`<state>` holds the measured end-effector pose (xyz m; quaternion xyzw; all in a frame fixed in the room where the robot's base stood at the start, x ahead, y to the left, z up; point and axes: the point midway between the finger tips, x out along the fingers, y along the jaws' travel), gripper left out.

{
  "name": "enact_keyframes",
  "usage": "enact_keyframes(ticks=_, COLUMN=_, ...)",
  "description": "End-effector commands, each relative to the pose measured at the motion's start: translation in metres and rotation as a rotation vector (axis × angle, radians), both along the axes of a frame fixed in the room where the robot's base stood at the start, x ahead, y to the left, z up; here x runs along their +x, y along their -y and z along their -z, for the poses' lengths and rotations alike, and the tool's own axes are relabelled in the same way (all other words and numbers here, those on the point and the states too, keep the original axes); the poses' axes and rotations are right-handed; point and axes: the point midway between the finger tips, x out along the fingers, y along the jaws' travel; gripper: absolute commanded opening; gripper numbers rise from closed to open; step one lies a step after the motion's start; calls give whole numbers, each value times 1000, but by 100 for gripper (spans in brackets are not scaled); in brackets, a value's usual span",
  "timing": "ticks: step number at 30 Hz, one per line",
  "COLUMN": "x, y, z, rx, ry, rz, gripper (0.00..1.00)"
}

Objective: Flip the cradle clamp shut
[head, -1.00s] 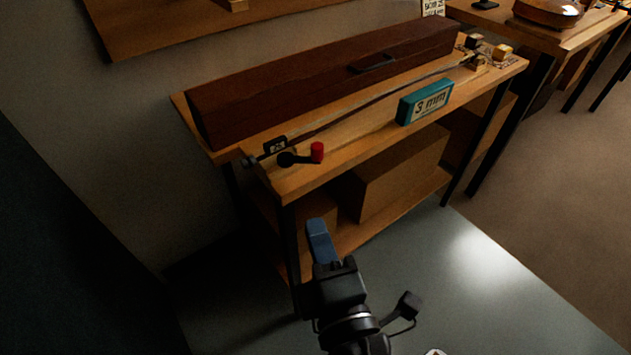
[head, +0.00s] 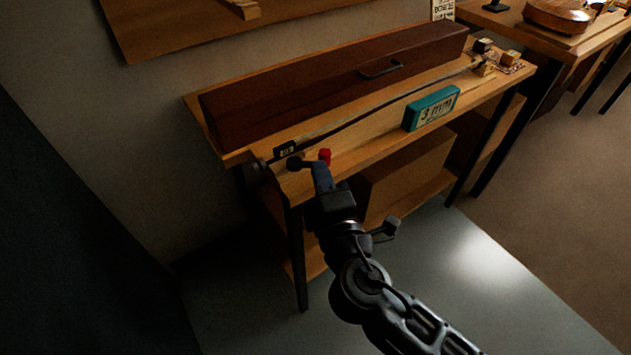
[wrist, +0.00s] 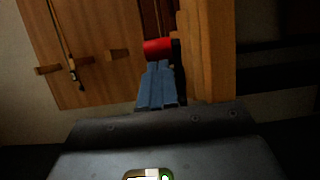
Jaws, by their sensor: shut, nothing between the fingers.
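The cradle clamp shows as a black lever with a red knob (head: 325,155) at the near left corner of the bench. Its dark pivot end (head: 294,163) sits beside a small black label block. My gripper (head: 320,168) is shut and empty, with its blue fingertips right at the red knob and covering part of the lever. In the wrist view the red knob (wrist: 157,49) lies just beyond the tips of my blue fingers (wrist: 158,70). I cannot tell whether they touch it.
A long dark brown case (head: 330,85) fills the back of the bench (head: 365,141). A bow stick lies in front of it. A teal "3 mm" box (head: 431,108) stands at the front edge. A cardboard box (head: 410,173) sits on the shelf below. The floor in front is clear.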

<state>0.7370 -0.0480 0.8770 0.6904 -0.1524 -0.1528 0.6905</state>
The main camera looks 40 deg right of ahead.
Motion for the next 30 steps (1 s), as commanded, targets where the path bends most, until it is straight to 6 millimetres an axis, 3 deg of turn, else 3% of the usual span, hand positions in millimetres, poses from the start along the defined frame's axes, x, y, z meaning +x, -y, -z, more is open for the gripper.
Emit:
enact_keyframes(ticks=11, x=1, y=2, z=0, rx=1, ry=0, rz=0, gripper=0)
enact_keyframes(ticks=18, x=8, y=24, z=1, rx=1, ry=2, rz=3, gripper=0)
enact_keyframes(ticks=30, x=3, y=25, z=0, rx=-1, ry=2, rz=9, gripper=0)
